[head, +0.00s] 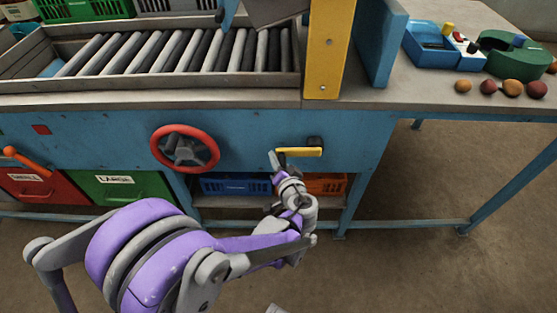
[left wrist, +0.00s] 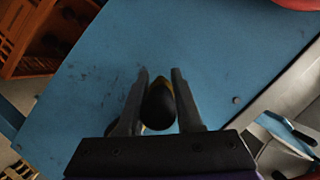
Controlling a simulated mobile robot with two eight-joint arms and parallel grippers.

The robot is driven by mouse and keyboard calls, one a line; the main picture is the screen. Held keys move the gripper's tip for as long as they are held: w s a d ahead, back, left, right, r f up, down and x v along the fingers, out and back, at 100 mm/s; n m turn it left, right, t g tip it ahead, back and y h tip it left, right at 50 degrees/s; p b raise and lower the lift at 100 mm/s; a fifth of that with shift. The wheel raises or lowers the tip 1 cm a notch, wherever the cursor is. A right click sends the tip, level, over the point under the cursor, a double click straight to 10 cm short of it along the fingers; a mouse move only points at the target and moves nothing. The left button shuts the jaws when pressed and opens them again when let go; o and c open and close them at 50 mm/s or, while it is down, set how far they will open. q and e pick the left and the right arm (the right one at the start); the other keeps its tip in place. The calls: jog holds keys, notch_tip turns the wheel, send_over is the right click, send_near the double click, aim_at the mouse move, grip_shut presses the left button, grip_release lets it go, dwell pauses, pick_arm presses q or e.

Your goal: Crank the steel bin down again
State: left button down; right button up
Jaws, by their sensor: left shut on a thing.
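The yellow crank (head: 300,152) sits on the blue front panel, on a dark hub near the yellow post, its arm level and pointing left. My left gripper (head: 276,162) is at the crank's left end. In the left wrist view my left gripper (left wrist: 159,98) has its fingers on both sides of the crank's dark knob (left wrist: 158,108), shut on it. The grey steel bin (head: 278,12) shows only in part at the top edge, tilted, above the right end of the rollers. My right gripper is not in view.
A red handwheel (head: 184,148) is left of the crank. A roller conveyor (head: 150,52) runs along the bench top. Blue (head: 236,185) and orange (head: 325,184) crates stand below. Potatoes (head: 512,87) and a green device (head: 512,55) lie at right.

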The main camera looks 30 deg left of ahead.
pick_arm(q)
jog(key=shift+w+d+f, duration=0.15)
jog(key=shift+f, duration=0.1)
dwell(0.4)
jog(key=w+d+f+n+t+h, duration=0.4)
jog(key=w+d+f+n+h, duration=0.2)
jog(key=n, duration=0.5)
jog(key=shift+w+d+f+h+b, duration=0.15)
jog(key=shift+d+f+h+b, duration=0.2)
jog(key=shift+d+f, duration=1.3)
jog(key=shift+d+r, duration=0.25)
jog(key=c, duration=0.6)
grip_release()
